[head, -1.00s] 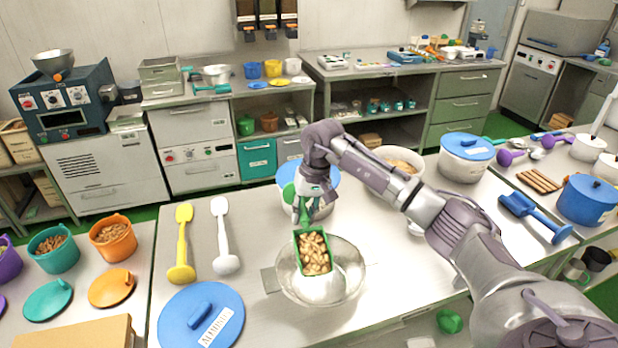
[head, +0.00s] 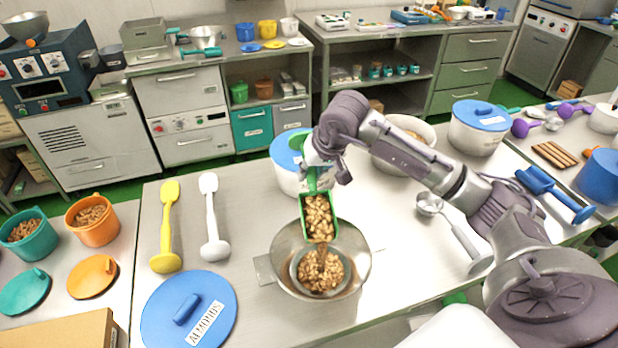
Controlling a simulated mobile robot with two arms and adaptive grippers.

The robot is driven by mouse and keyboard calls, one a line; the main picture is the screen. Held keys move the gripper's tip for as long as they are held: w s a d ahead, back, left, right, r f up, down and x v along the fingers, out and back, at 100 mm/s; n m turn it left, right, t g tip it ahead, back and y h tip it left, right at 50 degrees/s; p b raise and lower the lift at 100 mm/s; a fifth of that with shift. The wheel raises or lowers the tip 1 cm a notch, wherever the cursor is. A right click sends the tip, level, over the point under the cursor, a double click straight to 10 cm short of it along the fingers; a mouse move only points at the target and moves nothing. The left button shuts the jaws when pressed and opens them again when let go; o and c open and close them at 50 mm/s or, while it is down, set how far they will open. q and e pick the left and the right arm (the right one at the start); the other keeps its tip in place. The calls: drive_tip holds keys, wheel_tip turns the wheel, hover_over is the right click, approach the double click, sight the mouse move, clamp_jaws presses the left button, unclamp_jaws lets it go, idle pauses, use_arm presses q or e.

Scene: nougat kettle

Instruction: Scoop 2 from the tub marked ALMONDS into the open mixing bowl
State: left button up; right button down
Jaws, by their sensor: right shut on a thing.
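My right gripper (head: 316,172) is shut on the handle of a green scoop (head: 306,212). The scoop tilts down over the open metal mixing bowl (head: 277,250), and nuts run from its lip into the bowl. Nuts lie in the scoop, and a pile of nuts (head: 318,275) sits in the bowl. A blue lid labelled ALMONDS (head: 185,312) lies on the table at front left. An open white tub (head: 430,131) with nuts stands behind my right arm, partly hidden; I cannot read a label on it. My left gripper is not in view.
A yellow tool (head: 167,225) and a white tool (head: 212,220) lie left of the bowl. Blue-lidded tubs (head: 478,128) stand at the back. A metal scoop (head: 452,226) and a blue scoop (head: 553,195) lie to the right. Orange and teal buckets (head: 93,222) stand at far left.

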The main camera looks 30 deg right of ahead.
drive_tip(key=shift+s+a+r+t+b, duration=0.2)
drive_tip(key=shift+s+t+b, duration=0.2)
drive_tip(key=shift+b, duration=0.15)
drive_tip(key=shift+s+a+r+t+b, duration=0.15)
drive_tip(key=shift+s+t+b, duration=0.2)
drive_tip(key=shift+b, duration=0.2)
drive_tip(key=s+r+t+b, duration=0.1)
drive_tip(key=b, duration=0.2)
drive_tip(key=s+a+r+t+h+b, duration=0.1)
drive_tip(key=s+t+b, duration=0.1)
drive_tip(key=b, duration=0.1)
drive_tip(key=shift+s+a+r+n, duration=0.15)
drive_tip(key=shift+s+r+n, duration=0.05)
drive_tip(key=shift+r+n, duration=0.15)
use_arm(q)
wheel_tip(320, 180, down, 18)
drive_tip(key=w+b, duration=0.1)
drive_tip(key=b, duration=0.7)
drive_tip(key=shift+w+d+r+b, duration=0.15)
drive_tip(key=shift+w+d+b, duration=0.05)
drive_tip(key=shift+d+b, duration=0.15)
use_arm(e)
drive_tip(key=s+r+t, duration=0.1)
drive_tip(key=s+a+r+t+h, duration=0.1)
drive_tip(key=s+r+t, duration=0.1)
drive_tip(key=shift+s+a+r+t, duration=0.2)
drive_tip(key=shift+s+r+t, duration=0.05)
drive_tip(key=shift+s+r, duration=0.05)
